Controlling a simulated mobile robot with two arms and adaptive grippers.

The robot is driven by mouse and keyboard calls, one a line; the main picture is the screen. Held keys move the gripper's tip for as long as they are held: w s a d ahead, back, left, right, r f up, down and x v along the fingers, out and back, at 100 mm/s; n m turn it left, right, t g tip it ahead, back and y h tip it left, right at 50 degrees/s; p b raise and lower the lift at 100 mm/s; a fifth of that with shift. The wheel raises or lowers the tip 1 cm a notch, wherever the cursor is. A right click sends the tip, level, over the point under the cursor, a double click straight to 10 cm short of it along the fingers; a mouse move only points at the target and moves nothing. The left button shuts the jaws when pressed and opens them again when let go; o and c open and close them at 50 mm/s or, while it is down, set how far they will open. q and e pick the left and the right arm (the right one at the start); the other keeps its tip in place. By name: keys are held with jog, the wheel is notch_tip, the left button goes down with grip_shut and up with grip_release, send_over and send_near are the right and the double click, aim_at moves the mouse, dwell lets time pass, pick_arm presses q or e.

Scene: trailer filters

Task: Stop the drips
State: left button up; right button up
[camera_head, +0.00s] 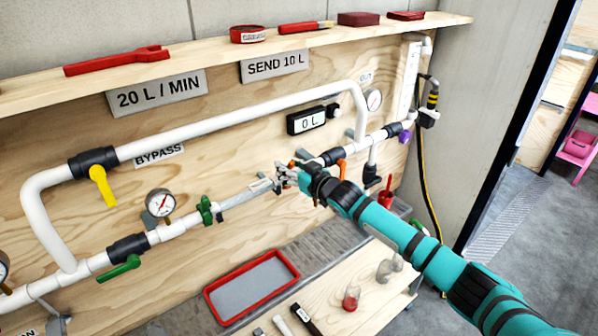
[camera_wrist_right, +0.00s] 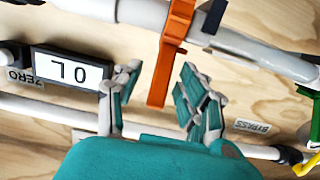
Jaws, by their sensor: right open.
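My right gripper (camera_head: 285,178) reaches the lower pipe line from the right. In the right wrist view my right gripper (camera_wrist_right: 160,92) is open, its fingers apart on either side of an orange handle or clamp (camera_wrist_right: 172,50) at the pipe; I cannot tell whether they touch it. A pale grey pipe section (camera_head: 243,197) runs between my gripper and a green clamp (camera_head: 205,210). Further right is an orange lever (camera_head: 341,172); further left is a green valve handle (camera_head: 120,268). The bypass pipe has a yellow valve handle (camera_head: 102,187). No drips are discernible. My left gripper is out of view.
The display (camera_head: 306,121) reads 0 L. A red-rimmed tray (camera_head: 211,302) lies below the pipe, beside a wooden bench with a small glass of red liquid (camera_head: 351,298). A red wrench (camera_head: 117,60) and other red items lie on the upper shelf.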

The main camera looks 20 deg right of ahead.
jog(key=v, duration=1.1)
jog(key=shift+s+d, duration=0.25)
jog(key=shift+s, duration=0.05)
jog(key=shift+f, duration=0.15)
